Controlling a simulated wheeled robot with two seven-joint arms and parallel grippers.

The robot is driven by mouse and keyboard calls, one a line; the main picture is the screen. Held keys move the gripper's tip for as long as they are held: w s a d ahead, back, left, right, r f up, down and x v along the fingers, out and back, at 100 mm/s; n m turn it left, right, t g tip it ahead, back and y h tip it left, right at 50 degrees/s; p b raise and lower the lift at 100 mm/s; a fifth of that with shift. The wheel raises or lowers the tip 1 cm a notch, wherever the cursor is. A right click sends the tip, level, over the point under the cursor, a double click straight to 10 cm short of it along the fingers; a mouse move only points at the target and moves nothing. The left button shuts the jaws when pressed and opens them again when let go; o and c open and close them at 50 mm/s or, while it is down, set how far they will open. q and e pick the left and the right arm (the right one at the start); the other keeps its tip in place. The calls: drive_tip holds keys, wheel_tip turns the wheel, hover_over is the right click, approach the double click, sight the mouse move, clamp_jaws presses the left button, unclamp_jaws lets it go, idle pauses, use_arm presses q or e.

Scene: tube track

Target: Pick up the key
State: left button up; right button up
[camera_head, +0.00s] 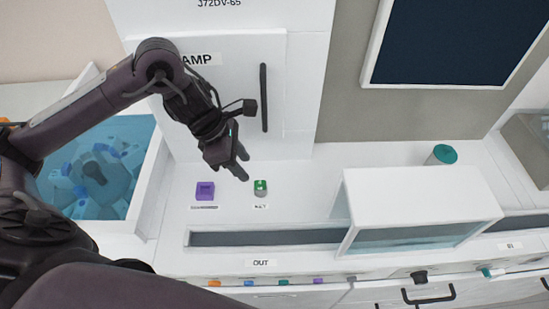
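The key (260,187) is a small green-topped piece with a grey lower part. It stands on the white counter behind a small label that seems to read KEY. My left gripper (243,164) is just above and to the left of the key in the picture, apart from it. Its two fingers are spread with nothing between them. My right gripper is not in view.
A purple block (205,190) stands left of the key. A blue bin (150,190) with several items is further left. A slot marked OUT (265,238) lies in front. A white box-like cover (420,195) stands right, and a cabinet door with a dark handle (264,98) rises behind.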

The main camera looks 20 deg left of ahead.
sight(259, 182)
use_arm(q)
drive_tip(key=p+x, duration=0.1)
drive_tip(key=x, duration=0.1)
drive_tip(key=p+x, duration=0.1)
drive_tip(key=x, duration=0.2)
drive_tip(key=shift+s+d+p, duration=0.1)
drive_tip(key=shift+d+p, duration=0.2)
drive_tip(key=shift+d, duration=0.05)
drive_tip(key=shift+x, duration=0.95)
drive_tip(key=shift+w+f, duration=0.2)
drive_tip(key=c, duration=0.4)
clamp_jaws()
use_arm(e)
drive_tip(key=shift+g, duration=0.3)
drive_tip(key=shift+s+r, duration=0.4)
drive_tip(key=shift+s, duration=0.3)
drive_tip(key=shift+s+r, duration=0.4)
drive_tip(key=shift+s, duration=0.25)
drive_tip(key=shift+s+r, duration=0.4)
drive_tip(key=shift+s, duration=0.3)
